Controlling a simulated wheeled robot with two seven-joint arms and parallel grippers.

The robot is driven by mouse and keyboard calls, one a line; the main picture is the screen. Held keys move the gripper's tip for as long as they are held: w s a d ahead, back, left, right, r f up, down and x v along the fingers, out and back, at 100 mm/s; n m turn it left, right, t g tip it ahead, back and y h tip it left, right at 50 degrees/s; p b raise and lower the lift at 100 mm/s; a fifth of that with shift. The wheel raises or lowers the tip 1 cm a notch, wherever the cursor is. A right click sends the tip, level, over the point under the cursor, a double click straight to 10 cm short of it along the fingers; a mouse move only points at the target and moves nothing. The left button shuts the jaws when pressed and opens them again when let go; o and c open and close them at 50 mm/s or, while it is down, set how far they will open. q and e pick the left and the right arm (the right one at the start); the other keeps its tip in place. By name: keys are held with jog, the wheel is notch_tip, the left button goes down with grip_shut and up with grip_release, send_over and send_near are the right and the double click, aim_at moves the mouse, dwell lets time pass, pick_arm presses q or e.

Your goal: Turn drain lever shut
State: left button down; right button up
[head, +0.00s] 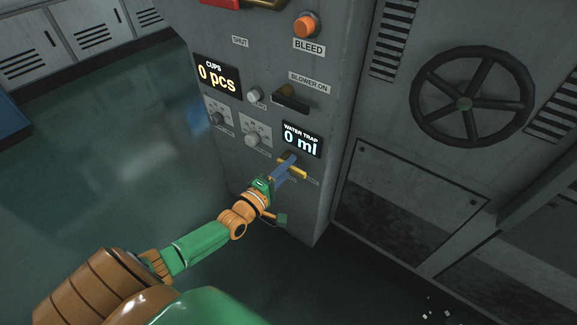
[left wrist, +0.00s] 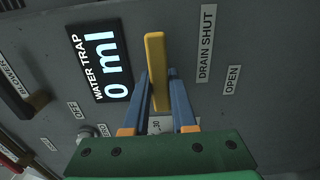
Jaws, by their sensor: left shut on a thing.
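The yellow drain lever (head: 298,172) sits on the panel just below the water trap display (head: 301,140), which reads 0 ml. In the left wrist view the lever (left wrist: 156,60) lies lengthwise up the picture, parallel to the lettering. My left gripper (head: 287,165) is shut on the lever, with a blue finger on each side of it in the left wrist view (left wrist: 158,75). The DRAIN SHUT label (left wrist: 206,43) and the OPEN label (left wrist: 232,80) are to the right of the lever there. My right gripper is not in view.
A black blower lever (head: 290,99), small knobs (head: 253,139) and a cups display (head: 218,77) reading 0 pcs are higher on the panel. An orange bleed button (head: 306,25) is near the top. A black handwheel (head: 464,104) is at right. The floor at left is clear.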

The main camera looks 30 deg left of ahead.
pick_arm(q)
jog(key=c, duration=0.7)
grip_release()
jog(key=shift+s, duration=0.15)
jog(key=s, duration=0.2)
jog(key=s+p, duration=0.1)
jog(key=s, duration=0.1)
jog(key=s+p, duration=0.1)
jog(key=s, duration=0.1)
jog(key=shift+s+a, duration=0.25)
jog(key=shift+s, duration=0.1)
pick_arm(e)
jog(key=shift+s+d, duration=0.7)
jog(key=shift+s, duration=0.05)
